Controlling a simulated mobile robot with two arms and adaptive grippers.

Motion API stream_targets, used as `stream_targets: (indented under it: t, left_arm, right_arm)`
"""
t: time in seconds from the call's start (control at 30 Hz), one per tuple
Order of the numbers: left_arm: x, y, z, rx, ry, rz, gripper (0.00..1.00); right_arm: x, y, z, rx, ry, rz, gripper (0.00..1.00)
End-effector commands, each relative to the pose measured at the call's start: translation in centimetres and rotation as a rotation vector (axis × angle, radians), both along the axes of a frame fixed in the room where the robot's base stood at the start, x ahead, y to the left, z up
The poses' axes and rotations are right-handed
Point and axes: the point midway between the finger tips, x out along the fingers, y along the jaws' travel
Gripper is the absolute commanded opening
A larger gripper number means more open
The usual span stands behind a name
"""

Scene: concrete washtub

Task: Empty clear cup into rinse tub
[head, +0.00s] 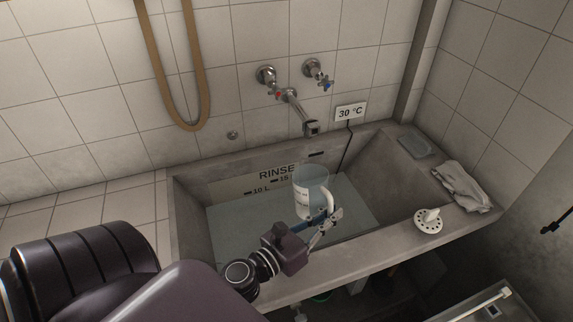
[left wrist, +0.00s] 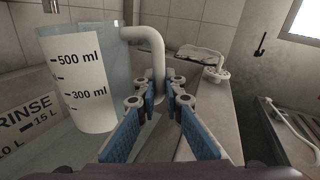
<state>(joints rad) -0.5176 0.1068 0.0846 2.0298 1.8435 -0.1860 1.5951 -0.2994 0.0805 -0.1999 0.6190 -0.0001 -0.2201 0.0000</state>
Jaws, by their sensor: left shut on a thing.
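The clear cup (head: 309,187) is a see-through measuring cup with a white handle. It is held upright over the rinse tub (head: 187,215), a concrete basin with water in it and a "RINSE" scale on its back wall. My left gripper (head: 328,218) is shut on the cup's handle. In the left wrist view, the cup (left wrist: 82,85) shows 500 ml and 300 ml marks, and the blue fingers of my left gripper (left wrist: 163,92) close around the lower part of the handle. I cannot tell how much liquid the cup holds. My right gripper is not in view.
A tap (head: 307,122) reaches over the tub from the back wall, behind the cup. A white plug-like part (head: 429,220), a cloth (head: 461,186) and a grey block (head: 413,142) lie on the right rim. A brown hose (head: 187,122) hangs at the left.

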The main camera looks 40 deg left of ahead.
Motion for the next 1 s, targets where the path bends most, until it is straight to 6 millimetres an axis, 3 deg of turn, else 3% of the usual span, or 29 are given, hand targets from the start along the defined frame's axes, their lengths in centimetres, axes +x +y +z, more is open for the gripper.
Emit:
stream_targets:
  t: [0.1,0.43,0.83,1.0]
  left_arm:
    - [0.0,0.0,1.8,0.000,-0.001,-0.001,0.00]
    - [0.0,0.0,4.6,-0.001,-0.001,-0.001,0.00]
    - [0.0,0.0,4.0,0.139,-0.052,0.000,0.00]
    - [0.0,0.0,4.4,0.167,-0.061,0.000,0.00]
  right_arm:
    - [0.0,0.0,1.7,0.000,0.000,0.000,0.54]
    - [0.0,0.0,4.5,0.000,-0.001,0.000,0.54]
    - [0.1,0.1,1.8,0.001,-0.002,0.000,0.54]
    - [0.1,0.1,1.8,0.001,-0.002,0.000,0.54]
